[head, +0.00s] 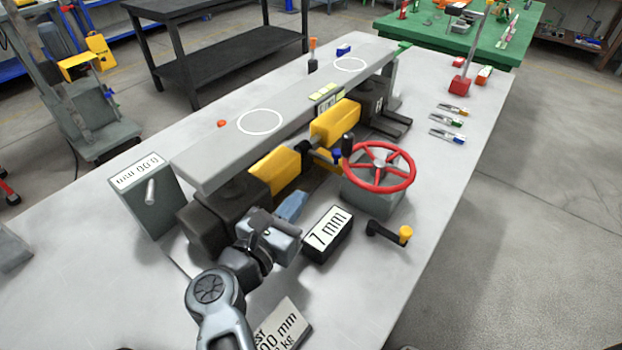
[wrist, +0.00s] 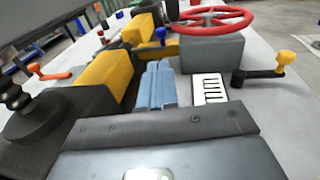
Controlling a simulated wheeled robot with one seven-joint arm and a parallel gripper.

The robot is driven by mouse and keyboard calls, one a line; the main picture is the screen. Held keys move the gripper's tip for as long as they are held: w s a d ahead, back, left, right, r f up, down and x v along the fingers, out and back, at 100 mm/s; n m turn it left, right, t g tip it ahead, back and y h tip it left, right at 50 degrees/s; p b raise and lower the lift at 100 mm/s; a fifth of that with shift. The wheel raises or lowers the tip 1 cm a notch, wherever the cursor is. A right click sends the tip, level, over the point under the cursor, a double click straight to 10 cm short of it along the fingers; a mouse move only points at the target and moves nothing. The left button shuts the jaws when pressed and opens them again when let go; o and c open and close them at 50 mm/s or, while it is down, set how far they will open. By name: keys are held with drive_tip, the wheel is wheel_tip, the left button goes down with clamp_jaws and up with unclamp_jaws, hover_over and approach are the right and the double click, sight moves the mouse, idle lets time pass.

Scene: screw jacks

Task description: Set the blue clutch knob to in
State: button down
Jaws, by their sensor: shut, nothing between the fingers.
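A small blue knob (head: 336,156), which looks like the clutch knob, sits between the yellow housing and the box under the red handwheel. In the wrist view the blue knob (wrist: 160,34) stands beyond my fingertips, clear of them. The picture does not show whether it is in or out. My gripper (head: 294,203) is beside the jack's near end, left of the 7 mm display. Its blue-grey fingers (wrist: 159,75) are together with nothing between them.
The red handwheel (head: 379,166) stands right of the knob. The 7 mm display (head: 328,234) and a yellow-handled crank (head: 388,234) are at the front right. A long grey platform (head: 290,108) overhangs the yellow housings (head: 335,123). The bench's right side has bare room.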

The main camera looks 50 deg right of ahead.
sight(336, 156)
drive_tip(key=p+x, duration=0.2)
drive_tip(key=x, duration=0.4)
drive_tip(key=p+x, duration=0.2)
drive_tip(key=x, duration=0.4)
drive_tip(key=shift+d+r, duration=0.2)
drive_tip(key=shift+d, duration=0.05)
drive_tip(key=shift+w+d+f, duration=0.15)
drive_tip(key=shift+d, duration=0.2)
drive_tip(key=shift+s+b+x, duration=0.2)
drive_tip(key=shift+b+x, duration=0.55)
drive_tip(key=shift+x, duration=0.4)
drive_tip(key=shift+d, duration=0.2)
drive_tip(key=shift+a, duration=0.15)
